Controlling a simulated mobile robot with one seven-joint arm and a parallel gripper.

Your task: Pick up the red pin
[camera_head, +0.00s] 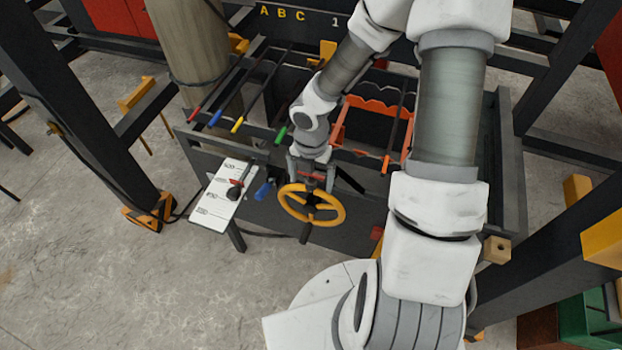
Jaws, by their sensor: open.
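My gripper (308,170) points down just above the yellow handwheel (336,212) on the front of the dark bench. It is open. A small red piece (318,176) shows at the fingers, above the wheel's hub. It may be the red pin, but it is partly covered and too small to tell, and I cannot tell whether the fingers touch it. A dark rod with a red tip (194,115) lies at the rack's left, away from the gripper. A small red part (236,182) also shows on the white marked plate (222,205).
Rods with blue (215,118), yellow (237,125) and green (281,133) tips lie left of the gripper. An orange notched frame (338,125) is to its right. A blue handle (264,190) is beside the wheel. Dark posts flank the bench; floor at lower left is clear.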

